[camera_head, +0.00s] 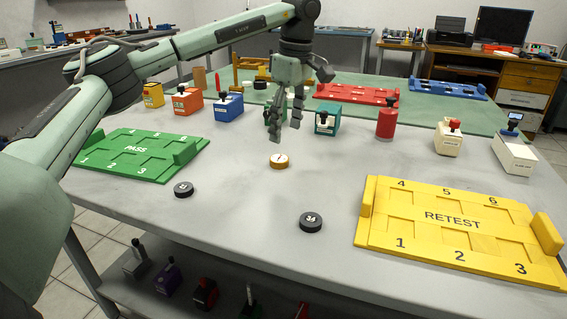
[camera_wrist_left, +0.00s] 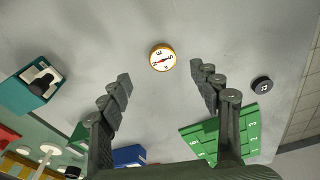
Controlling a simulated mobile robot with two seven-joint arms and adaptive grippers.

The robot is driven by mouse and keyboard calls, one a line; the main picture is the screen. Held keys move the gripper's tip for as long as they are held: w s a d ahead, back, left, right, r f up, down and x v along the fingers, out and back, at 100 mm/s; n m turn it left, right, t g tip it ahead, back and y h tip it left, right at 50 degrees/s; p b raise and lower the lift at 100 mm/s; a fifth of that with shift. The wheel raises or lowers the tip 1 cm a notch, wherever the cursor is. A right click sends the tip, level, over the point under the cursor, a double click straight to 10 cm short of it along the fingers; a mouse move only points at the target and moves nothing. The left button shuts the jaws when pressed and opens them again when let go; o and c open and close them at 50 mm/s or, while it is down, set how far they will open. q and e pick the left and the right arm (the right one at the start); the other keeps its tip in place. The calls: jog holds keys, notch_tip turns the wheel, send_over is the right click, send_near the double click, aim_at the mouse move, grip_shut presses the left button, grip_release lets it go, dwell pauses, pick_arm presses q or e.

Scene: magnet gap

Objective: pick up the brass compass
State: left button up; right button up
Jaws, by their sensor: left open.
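The brass compass (camera_head: 279,161) lies flat on the grey table, near its middle, with its white dial facing up. In the left wrist view the compass (camera_wrist_left: 162,57) shows beyond the fingertips, roughly centred between them. My left gripper (camera_head: 287,133) points down above the table, just behind the compass. Its two fingers are spread apart and nothing is between them; the open gripper (camera_wrist_left: 160,80) also shows in the left wrist view. The compass is apart from both fingers. My right gripper is not in view.
Two black discs, one left (camera_head: 184,189) and one nearer the front (camera_head: 311,222), lie on the table. A green PASS tray (camera_head: 139,155) is left, a yellow RETEST tray (camera_head: 452,221) right. Several coloured blocks with handles stand behind, including a teal one (camera_head: 327,119). Table around the compass is clear.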

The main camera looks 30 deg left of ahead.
aim_at(280, 158)
pick_arm(q)
jog(key=f, duration=0.3)
jog(key=a+f, duration=0.1)
jog(key=f, duration=0.3)
jog(key=shift+s+a+f, duration=0.2)
jog(key=c, duration=1.3)
jog(key=shift+o, duration=0.2)
jog(key=shift+r, duration=0.15)
